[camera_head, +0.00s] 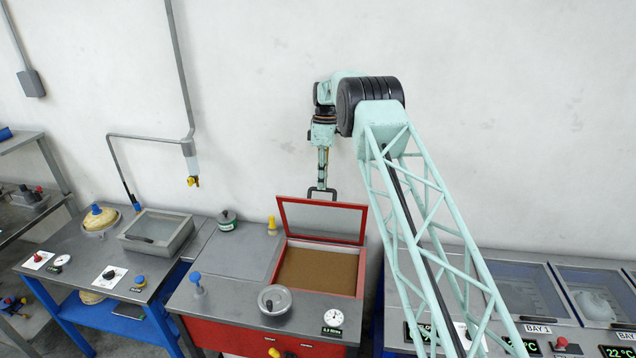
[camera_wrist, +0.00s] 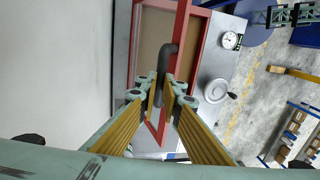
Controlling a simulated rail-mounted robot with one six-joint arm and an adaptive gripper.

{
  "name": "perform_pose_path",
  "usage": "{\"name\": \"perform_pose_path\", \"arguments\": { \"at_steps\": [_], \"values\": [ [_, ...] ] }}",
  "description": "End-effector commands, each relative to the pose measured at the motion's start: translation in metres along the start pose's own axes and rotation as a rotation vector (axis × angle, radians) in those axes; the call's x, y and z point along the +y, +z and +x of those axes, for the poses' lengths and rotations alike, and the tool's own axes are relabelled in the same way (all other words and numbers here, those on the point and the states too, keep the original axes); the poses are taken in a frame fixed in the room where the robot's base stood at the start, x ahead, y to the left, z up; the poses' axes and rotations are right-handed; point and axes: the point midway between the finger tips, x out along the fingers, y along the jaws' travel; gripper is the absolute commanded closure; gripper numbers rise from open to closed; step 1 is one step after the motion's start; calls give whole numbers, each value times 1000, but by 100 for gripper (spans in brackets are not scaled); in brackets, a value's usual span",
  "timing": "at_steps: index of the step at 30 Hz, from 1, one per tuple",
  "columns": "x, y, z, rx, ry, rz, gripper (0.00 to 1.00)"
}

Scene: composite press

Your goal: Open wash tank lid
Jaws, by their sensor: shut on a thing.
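The wash tank lid (camera_head: 325,220) is a red frame with a clear pane. It stands raised and tilted up at the back of the red tank (camera_head: 318,271), whose brown contents show below it. A dark handle (camera_head: 322,191) sits on the lid's top edge, and it also shows in the wrist view (camera_wrist: 166,62). My gripper (camera_head: 322,182) hangs above the lid at the handle. In the wrist view its yellow-padded fingers (camera_wrist: 162,92) are shut on the handle, partly hiding it.
A round handwheel (camera_head: 274,299) and a dial gauge (camera_head: 333,316) are on the bench front. A yellow knob (camera_head: 272,226) and a dark green canister (camera_head: 227,220) stand left of the lid. The white wall is close behind. Glass-lidded bays (camera_head: 530,290) are at right.

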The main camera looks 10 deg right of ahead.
Motion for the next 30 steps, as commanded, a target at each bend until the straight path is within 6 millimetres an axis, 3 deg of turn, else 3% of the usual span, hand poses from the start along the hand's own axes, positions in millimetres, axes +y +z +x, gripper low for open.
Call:
{"name": "perform_pose_path", "arguments": {
  "at_steps": [1, 21, 22, 27, 30],
  "values": [
    [3, 9, 25, -10, -20, 4, 100],
    [7, 14, 24, -10, -37, 3, 100],
    [7, 14, 24, -10, -37, 3, 92],
    [7, 12, 20, -8, -34, 2, 77],
    [6, 11, 17, -7, -33, 1, 76]
  ]
}}
